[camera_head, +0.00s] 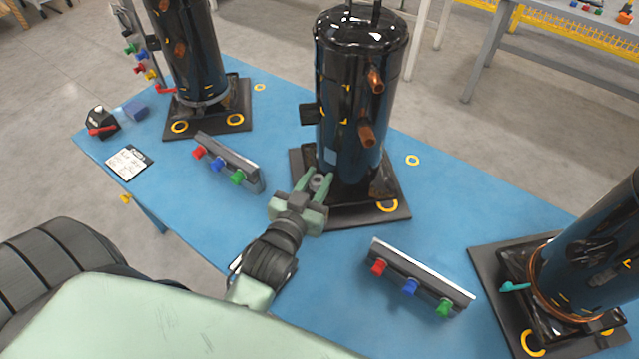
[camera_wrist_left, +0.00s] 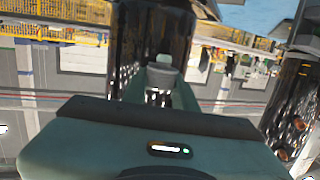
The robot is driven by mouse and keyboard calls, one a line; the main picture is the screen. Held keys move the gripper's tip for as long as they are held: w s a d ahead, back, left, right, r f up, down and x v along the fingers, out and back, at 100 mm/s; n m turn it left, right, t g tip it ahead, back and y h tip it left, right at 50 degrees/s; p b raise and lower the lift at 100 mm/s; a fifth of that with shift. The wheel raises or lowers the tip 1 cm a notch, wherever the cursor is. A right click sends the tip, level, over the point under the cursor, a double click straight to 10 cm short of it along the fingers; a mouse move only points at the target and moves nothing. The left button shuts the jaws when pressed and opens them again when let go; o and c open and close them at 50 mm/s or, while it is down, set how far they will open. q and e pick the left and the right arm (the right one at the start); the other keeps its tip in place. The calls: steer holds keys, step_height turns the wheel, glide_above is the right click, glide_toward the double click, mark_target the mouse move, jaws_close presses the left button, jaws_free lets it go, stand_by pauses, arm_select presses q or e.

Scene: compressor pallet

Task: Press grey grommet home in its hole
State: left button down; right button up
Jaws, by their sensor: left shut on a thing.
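The grey grommet (camera_head: 318,182) is held between the fingertips of my left gripper (camera_head: 314,185). It also shows in the left wrist view (camera_wrist_left: 163,76), upright between the fingers. My left gripper is shut on it at the near left corner of the middle compressor's black base plate (camera_head: 345,212). The black middle compressor (camera_head: 352,95) stands just behind the gripper. The hole under the grommet is hidden by the fingers, and I cannot tell whether the grommet touches the plate. My right gripper is not in view.
A rail with red, blue and green knobs (camera_head: 415,284) lies right of my gripper; another (camera_head: 227,163) lies to its left. Other compressors stand at left (camera_head: 198,50) and right (camera_head: 600,255). The blue table (camera_head: 320,262) is bare in front of the middle plate.

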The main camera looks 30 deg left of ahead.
mark_target(317, 178)
arm_select(q)
steer(key=shift+w+a+f, duration=0.3)
steer(key=shift+w+f, duration=0.2)
steer(key=shift+w, duration=0.05)
steer(key=shift+w+a+f, duration=0.25)
steer(key=shift+w+f, duration=0.2)
steer(key=shift+w, duration=0.05)
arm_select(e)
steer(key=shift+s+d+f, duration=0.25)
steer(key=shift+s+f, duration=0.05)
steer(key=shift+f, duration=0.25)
arm_select(q)
steer(key=shift+r, duration=0.1)
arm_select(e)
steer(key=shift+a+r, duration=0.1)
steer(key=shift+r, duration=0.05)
